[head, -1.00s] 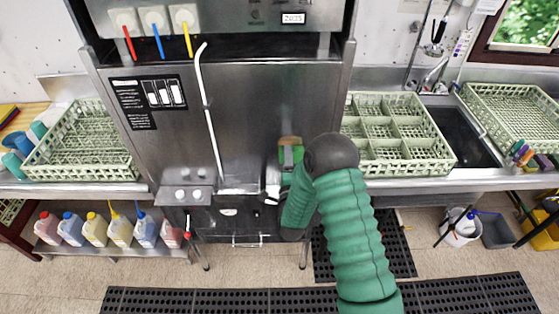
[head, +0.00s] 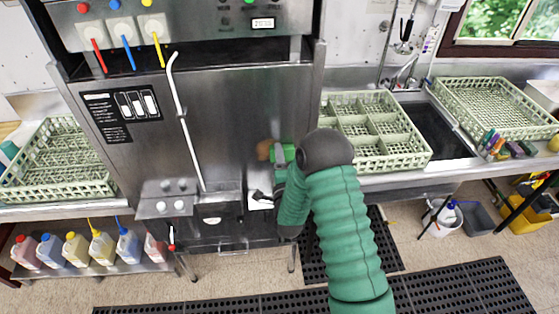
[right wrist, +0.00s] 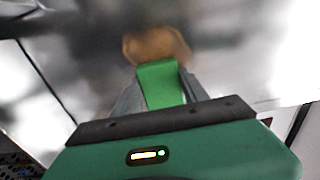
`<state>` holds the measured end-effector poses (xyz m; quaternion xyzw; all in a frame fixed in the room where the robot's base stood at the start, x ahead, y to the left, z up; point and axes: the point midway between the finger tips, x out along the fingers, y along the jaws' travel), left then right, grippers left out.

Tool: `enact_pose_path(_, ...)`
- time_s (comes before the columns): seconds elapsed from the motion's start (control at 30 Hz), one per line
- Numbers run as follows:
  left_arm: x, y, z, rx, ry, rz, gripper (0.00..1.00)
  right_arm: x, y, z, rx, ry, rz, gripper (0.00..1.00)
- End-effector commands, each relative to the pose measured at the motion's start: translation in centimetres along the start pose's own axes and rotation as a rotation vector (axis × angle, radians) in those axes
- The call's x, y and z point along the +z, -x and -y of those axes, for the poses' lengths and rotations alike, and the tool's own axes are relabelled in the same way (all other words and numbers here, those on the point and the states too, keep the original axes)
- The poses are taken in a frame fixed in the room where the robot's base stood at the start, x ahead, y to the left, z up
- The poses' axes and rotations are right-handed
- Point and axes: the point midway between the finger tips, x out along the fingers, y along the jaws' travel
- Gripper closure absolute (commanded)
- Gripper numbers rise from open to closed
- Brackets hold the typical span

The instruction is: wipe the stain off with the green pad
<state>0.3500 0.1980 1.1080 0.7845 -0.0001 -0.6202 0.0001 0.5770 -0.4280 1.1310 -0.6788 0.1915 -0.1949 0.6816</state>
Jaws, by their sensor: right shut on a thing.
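A brownish-orange stain (head: 264,150) is on the steel front of the dish machine (head: 235,125). It also shows as a blurred brown patch in the right wrist view (right wrist: 157,44). My right gripper (right wrist: 161,93) is shut on the green pad (right wrist: 160,76), which sticks out between the grey fingers. In the right wrist view the pad's far edge overlaps the stain's lower edge; whether it touches the steel I cannot tell. In the head view the pad (head: 288,153) is just right of the stain, partly hidden by my right arm. My left gripper is out of view.
A pale green dish rack (head: 375,130) stands on the counter right of the machine, with another rack (head: 55,165) at left. A white pipe (head: 185,120) runs down the machine's front. Several coloured jugs (head: 75,250) stand on the low shelf at left.

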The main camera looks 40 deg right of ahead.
Motion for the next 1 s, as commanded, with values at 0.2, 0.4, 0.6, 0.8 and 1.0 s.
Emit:
enact_pose_path(0.2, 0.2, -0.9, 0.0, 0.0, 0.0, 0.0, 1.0, 2.7, 0.1, -0.1, -0.003, -0.003, 0.008, 0.86)
enact_pose_path(0.4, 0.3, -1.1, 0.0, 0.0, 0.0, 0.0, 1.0, 3.8, 0.1, -0.1, -0.001, -0.003, 0.006, 0.86)
enact_pose_path(0.6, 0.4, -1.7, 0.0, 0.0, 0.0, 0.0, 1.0, 5.4, 0.3, -0.2, -0.001, -0.003, 0.008, 0.86)
enact_pose_path(0.8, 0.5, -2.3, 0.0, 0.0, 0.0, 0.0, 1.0, 7.4, 0.4, -0.2, -0.001, -0.002, 0.007, 0.86)
enact_pose_path(1.0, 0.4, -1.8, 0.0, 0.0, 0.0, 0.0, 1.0, 7.6, 0.4, 0.7, -0.001, -0.002, 0.004, 0.86)
